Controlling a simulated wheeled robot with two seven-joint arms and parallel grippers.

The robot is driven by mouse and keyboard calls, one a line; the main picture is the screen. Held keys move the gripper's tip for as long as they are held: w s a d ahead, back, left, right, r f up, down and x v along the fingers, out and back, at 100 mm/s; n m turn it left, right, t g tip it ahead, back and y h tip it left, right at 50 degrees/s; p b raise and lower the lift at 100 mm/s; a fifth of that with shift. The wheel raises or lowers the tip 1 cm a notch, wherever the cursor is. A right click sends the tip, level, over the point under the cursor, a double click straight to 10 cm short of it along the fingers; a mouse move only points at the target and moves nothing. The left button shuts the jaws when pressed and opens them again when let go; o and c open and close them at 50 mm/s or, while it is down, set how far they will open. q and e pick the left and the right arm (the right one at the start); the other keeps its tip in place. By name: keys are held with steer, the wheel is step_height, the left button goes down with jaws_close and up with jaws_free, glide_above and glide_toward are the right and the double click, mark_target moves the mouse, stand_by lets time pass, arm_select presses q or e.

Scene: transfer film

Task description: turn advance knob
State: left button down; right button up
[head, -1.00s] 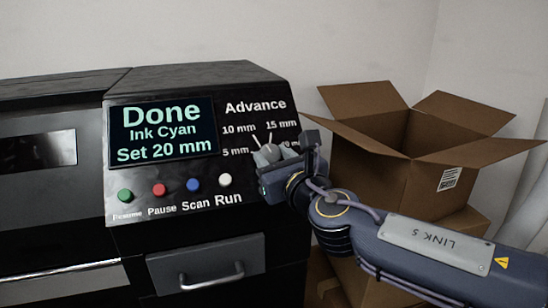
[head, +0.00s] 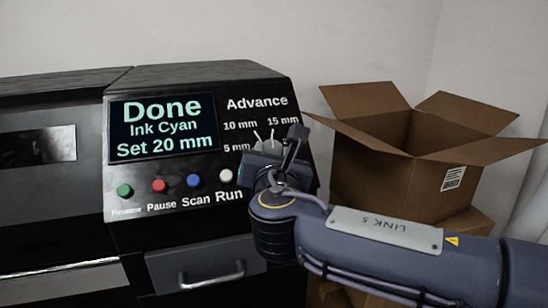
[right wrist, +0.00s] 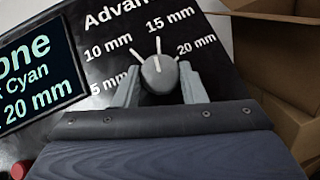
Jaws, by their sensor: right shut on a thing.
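The black machine's control panel (head: 240,185) carries the grey advance knob (right wrist: 159,74), with marks for 5, 10, 15 and 20 mm around it. My right gripper (right wrist: 159,86) has one finger on each side of the knob and is shut on it. In the head view my right gripper (head: 268,150) covers most of the knob and the 20 mm label. The display (head: 164,127) reads "Done, Ink Cyan, Set 20 mm". I cannot clearly tell which mark the knob points to. My left gripper is out of view.
Green, red, blue and white buttons (head: 226,176) line the panel below the display. A drawer with a handle (head: 212,277) is under them. An open cardboard box (head: 385,185) stands on another box to the right, close behind my right arm.

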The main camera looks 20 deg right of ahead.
steer(key=m, duration=0.1)
steer(key=m+g+h, duration=0.1)
steer(key=shift+w+a+m+h, duration=0.1)
steer(key=shift+a+m+h, duration=0.1)
steer(key=shift+m+h, duration=0.1)
steer(key=m+g+h+p, duration=0.1)
steer(key=m+g+h, duration=0.1)
steer(key=m, duration=0.1)
steer(key=shift+a+r, duration=0.1)
steer(key=shift+r, duration=0.05)
steer(key=m+g+h+p, duration=0.1)
steer(key=m, duration=0.1)
steer(key=m+g+p, duration=0.1)
steer(key=m+p, duration=0.1)
steer(key=m, duration=0.1)
steer(key=shift+w+a+r+g+h, duration=0.1)
steer(key=shift+w+r+g+h, duration=0.1)
steer(key=shift+g+h, duration=0.2)
steer(key=shift+f+m+g+p, duration=0.1)
steer(key=shift+m+g+p, duration=0.7)
steer(key=shift+m+p, duration=0.15)
steer(key=o, duration=1)
